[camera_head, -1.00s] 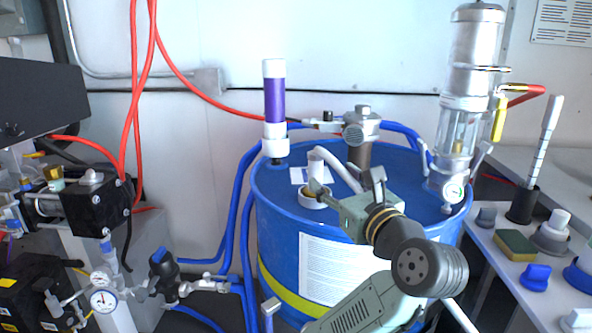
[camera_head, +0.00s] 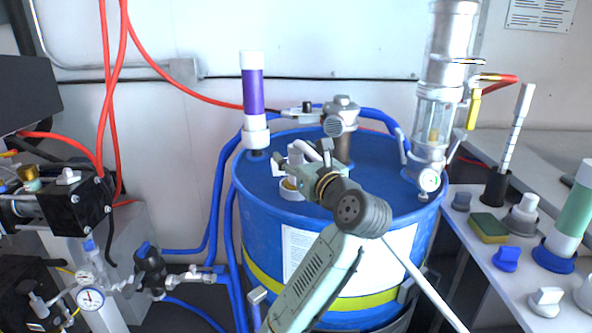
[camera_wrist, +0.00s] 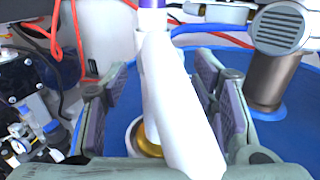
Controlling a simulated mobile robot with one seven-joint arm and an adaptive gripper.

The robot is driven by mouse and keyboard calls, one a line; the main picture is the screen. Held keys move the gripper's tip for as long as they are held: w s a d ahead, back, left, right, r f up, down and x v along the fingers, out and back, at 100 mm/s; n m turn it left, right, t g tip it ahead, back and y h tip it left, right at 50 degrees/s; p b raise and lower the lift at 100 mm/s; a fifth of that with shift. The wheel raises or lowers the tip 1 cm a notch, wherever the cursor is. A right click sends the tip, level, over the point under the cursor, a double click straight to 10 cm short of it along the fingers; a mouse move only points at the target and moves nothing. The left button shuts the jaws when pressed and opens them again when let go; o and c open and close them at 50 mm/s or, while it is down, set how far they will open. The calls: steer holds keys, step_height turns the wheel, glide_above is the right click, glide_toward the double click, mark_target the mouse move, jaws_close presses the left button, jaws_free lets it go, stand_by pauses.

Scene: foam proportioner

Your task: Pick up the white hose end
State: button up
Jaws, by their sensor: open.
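The white hose end (camera_wrist: 172,95) runs between the two fingers of my gripper (camera_wrist: 163,92) in the wrist view. Gaps show on both sides of it, wider on the left. In the head view the white hose end (camera_head: 304,150) is partly hidden by my gripper (camera_head: 311,158), which is over the top of the blue drum (camera_head: 380,205). My gripper is open around the hose and not closed on it. Below the hose is a white collar with a brass ring (camera_head: 291,190), also partly visible in the wrist view (camera_wrist: 147,145).
A purple-and-white tube (camera_head: 253,95) stands at the drum's back left. A grey metal fitting (camera_head: 341,125) stands behind my gripper, and a clear-and-metal pump (camera_head: 437,110) at the right. A side bench (camera_head: 475,255) holds a sponge and several fittings.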

steer(key=shift+w, duration=0.1)
steer(key=shift+c, duration=0.2)
jaws_close()
stand_by(0.5)
